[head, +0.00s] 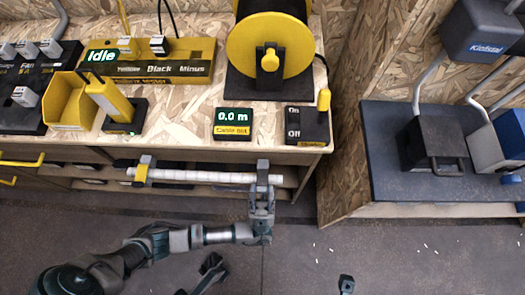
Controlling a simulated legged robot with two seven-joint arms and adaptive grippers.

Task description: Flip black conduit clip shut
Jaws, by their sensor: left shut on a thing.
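A white conduit (205,176) runs level along the bench front, below the worktop edge. A yellow clip (140,174) sits around its left end, with a grey part above it. At its right end a dark grey clip (262,167) shows, which appears to be the black conduit clip. Whether its flap is open is too small to tell. My left gripper (262,187) comes up from below at this clip and is shut on it, with the fingers partly hiding it. The exact grip line is hard to see.
On the worktop stand a yellow-black cable reel (240,48), a "0.0 m" display (232,123), an On/Off switch box (307,127) and a yellow bin (70,105). A wooden partition (345,120) stands right of the bench. The floor in front is mostly clear.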

